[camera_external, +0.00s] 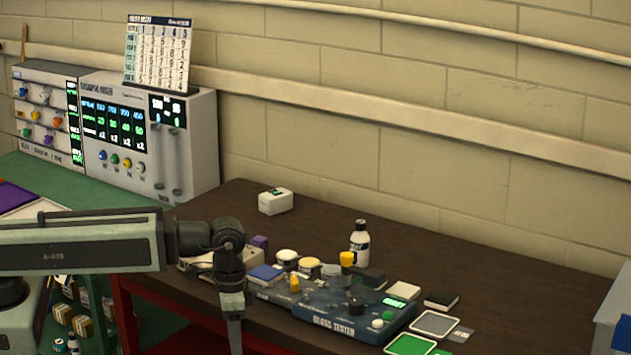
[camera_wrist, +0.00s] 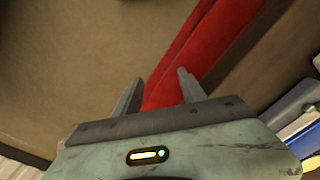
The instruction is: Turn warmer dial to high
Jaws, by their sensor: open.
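No dial marked as the warmer's can be picked out. A blue box labelled like "GLASS TESTER" (camera_external: 330,322) sits on the brown table and carries a black knob (camera_external: 357,306), a yellow-topped part (camera_external: 347,259) and a small lit display. A yellow pointed knob (camera_external: 295,284) stands at its left. My gripper (camera_external: 235,335) points down at the table's front edge, left of this box and apart from it. In the wrist view my gripper (camera_wrist: 158,88) is open with nothing between its fingers; a red beam lies beyond them.
A white bottle (camera_external: 359,243) and a small white box (camera_external: 276,201) stand on the table. Grey and green pads (camera_external: 410,344) lie at right. Large grey panels with coloured knobs (camera_external: 150,135) stand at back left. The table's rear right is clear.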

